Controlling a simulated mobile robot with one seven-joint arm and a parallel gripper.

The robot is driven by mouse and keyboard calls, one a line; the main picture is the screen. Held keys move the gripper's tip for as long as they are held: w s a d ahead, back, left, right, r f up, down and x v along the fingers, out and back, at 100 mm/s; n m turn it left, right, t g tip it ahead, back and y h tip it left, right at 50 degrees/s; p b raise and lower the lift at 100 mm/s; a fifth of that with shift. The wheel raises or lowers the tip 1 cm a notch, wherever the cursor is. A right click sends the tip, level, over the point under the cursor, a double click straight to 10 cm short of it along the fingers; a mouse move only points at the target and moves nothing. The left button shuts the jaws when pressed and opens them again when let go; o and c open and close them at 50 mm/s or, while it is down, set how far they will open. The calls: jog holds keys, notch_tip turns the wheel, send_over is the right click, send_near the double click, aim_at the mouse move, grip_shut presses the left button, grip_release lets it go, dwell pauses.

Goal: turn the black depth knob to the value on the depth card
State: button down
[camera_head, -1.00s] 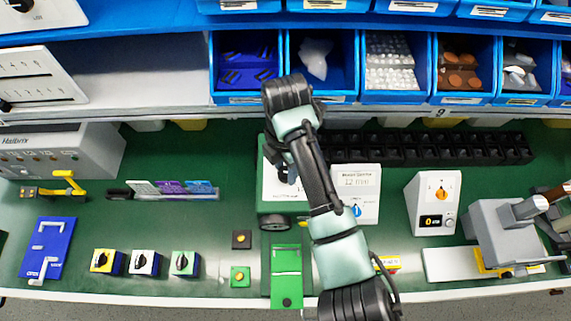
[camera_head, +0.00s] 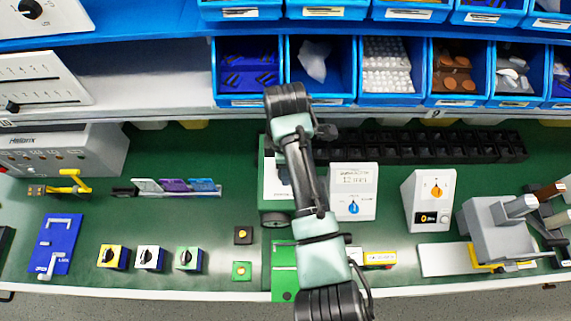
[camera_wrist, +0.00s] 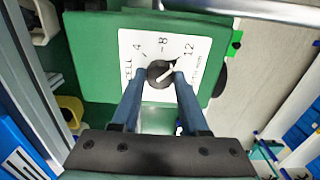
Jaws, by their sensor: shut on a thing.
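The black depth knob (camera_wrist: 160,69) sits on a white dial plate (camera_wrist: 130,48) with the marks 4, 8 and 12, on the face of a green machine (camera_wrist: 92,60). Its white pointer line slants to the upper right, between 8 and 12 and nearer the 12 side. My gripper (camera_wrist: 159,78) is shut on the knob, one blue finger on each side. In the head view the green machine (camera_head: 272,205) is partly behind my arm, which hides the knob and fingertips. A white panel (camera_head: 366,205) right of my arm bears small print that seems to read 12 mm.
The white panel has a blue knob (camera_head: 353,208). Right of it stand a white box with an orange knob (camera_head: 436,190) and a grey machine (camera_head: 492,228). Several small knob boxes (camera_head: 150,258) stand at the front left. Blue bins (camera_head: 392,100) line the shelf behind.

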dwell(0.4)
jog(key=shift+c, duration=2.1)
grip_release()
jog(key=shift+w+r+b, duration=0.1)
jog(key=shift+r+b, duration=0.2)
jog(key=shift+r, duration=0.3)
notch_tip(320, 180, up, 12)
jog(key=p, duration=0.4)
jog(key=shift+p, duration=0.3)
jog(key=shift+f, duration=0.1)
